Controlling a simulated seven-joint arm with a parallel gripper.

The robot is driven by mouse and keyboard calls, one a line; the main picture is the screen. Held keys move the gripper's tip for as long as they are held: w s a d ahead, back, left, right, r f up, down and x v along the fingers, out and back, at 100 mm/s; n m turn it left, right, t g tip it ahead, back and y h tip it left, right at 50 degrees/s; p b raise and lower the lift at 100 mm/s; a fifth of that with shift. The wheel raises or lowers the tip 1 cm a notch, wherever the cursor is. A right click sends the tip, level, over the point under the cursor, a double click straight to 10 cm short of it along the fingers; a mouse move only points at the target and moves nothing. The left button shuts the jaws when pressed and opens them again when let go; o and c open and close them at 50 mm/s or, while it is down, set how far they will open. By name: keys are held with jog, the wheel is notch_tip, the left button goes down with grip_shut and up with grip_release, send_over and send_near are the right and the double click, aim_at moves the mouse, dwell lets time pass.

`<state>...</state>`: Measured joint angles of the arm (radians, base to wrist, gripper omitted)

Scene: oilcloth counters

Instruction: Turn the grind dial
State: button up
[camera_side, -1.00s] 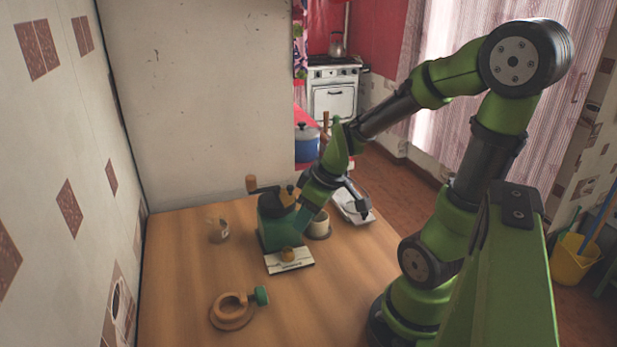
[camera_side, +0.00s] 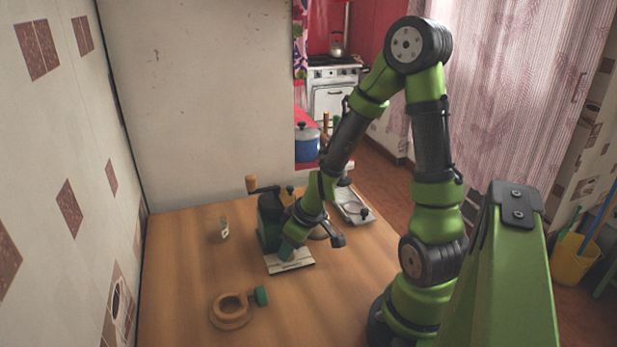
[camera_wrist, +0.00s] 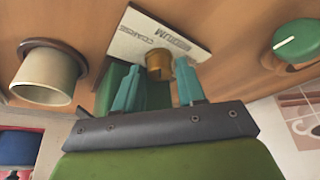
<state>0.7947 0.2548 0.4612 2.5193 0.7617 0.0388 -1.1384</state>
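The grinder (camera_side: 268,226) stands on the wooden table, a dark green body with a black crank and wooden knob on top. The grind dial (camera_wrist: 159,65) is a small brass-coloured knob at its front, in front of a white plate (camera_wrist: 140,35) lettered MEDIUM and COARSE. The plate also shows in the side view (camera_side: 292,265); there my gripper hides the dial. My gripper (camera_side: 287,251) points down at the grinder's front. In the wrist view, its two teal fingertips (camera_wrist: 158,66) stand apart on either side of the dial; I cannot tell whether they touch it.
A cream cup (camera_wrist: 48,78) stands beside the grinder, mostly hidden in the side view. A brown ring-shaped piece with a green knob (camera_side: 262,296) lies near the front. A small jar (camera_side: 219,231) stands left, and a pale tray (camera_side: 355,208) right. Bare table lies around the ring piece.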

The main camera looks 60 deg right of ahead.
grip_shut()
jog(key=shift+a+m, duration=0.1)
jog(key=shift+m, duration=0.3)
jog(key=shift+a+m+h, duration=0.2)
jog(key=shift+m+h, duration=0.7)
jog(key=shift+m, duration=0.9)
jog(key=shift+w+m+g+h, duration=0.1)
jog(key=shift+m+g+h, duration=0.3)
jog(key=shift+m, duration=0.95)
jog(key=shift+w+m+g+h, duration=0.1)
jog(key=shift+m+g+h, duration=0.3)
jog(key=shift+m, duration=0.95)
jog(key=m+g+h, duration=0.1)
jog(key=m, duration=0.3)
jog(key=shift+w+a+m, duration=0.1)
jog(key=shift+m, duration=0.2)
jog(key=m+g, duration=0.2)
jog(key=m, duration=0.2)
jog(key=shift+w+m, duration=0.15)
jog(key=shift+m, duration=0.25)
jog(key=shift+a+m, duration=0.1)
jog(key=shift+m, duration=0.2)
